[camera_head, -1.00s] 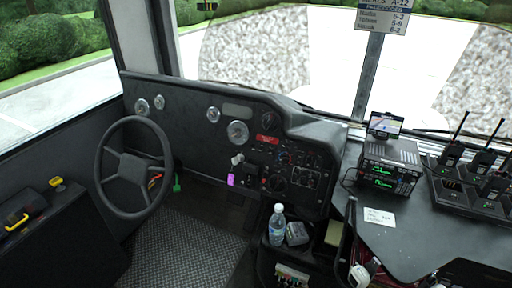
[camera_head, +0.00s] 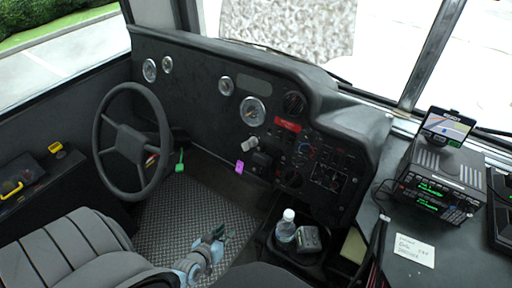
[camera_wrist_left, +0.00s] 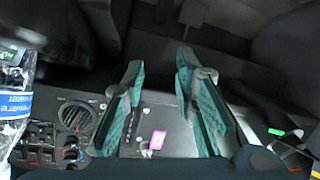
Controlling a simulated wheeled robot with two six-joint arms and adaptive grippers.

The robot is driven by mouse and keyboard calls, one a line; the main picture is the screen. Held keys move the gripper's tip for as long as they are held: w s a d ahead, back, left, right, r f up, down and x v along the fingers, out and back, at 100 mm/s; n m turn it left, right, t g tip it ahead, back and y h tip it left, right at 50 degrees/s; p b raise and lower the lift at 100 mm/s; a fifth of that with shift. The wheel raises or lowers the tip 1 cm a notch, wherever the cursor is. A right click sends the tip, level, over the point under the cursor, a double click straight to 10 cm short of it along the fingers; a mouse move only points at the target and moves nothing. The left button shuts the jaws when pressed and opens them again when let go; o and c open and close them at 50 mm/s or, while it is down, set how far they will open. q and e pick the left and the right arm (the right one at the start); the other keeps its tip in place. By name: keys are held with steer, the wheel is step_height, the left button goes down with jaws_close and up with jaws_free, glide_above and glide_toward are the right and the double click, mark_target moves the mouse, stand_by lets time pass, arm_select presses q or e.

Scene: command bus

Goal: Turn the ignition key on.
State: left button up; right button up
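A purple tag (camera_head: 239,167) hangs at the lower edge of the dashboard, below a light-coloured knob (camera_head: 250,143); it shows pink in the left wrist view (camera_wrist_left: 157,139). A green tag (camera_head: 180,161) hangs to the right of the steering wheel (camera_head: 132,143) and also shows in the left wrist view (camera_wrist_left: 276,131). I cannot tell which tag, if either, belongs to the ignition key. My left gripper (camera_head: 221,234) is low in front of the dashboard, apart from both tags. In the left wrist view its teal fingers (camera_wrist_left: 160,62) are spread and empty. My right gripper is out of view.
A water bottle (camera_head: 286,227) and a dark box (camera_head: 309,239) stand in a console tray right of my left gripper. A driver's seat (camera_head: 60,255) is at lower left. A radio (camera_head: 440,190) stands on the right counter. The ribbed floor (camera_head: 200,205) is clear.

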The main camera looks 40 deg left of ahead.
mark_target(244, 150)
arm_select(q)
steer(key=w+a+r+n+t+y+b, duration=0.1)
steer(key=w+r+n+t, duration=0.15)
steer(key=r, duration=0.35)
steer(key=w+a+r+n+t+y, duration=0.1)
steer(key=w+a+r+t, duration=0.1)
steer(key=w+r, duration=0.3)
steer(key=w+a+r+n+t+b, duration=0.1)
steer(key=w+r+t, duration=0.1)
steer(key=r, duration=0.5)
steer(key=shift+y, duration=0.3)
steer(key=b+x, duration=0.4)
steer(key=x, duration=1)
steer(key=shift+w+r, duration=0.1)
steer(key=shift+r, duration=0.15)
jaws_close()
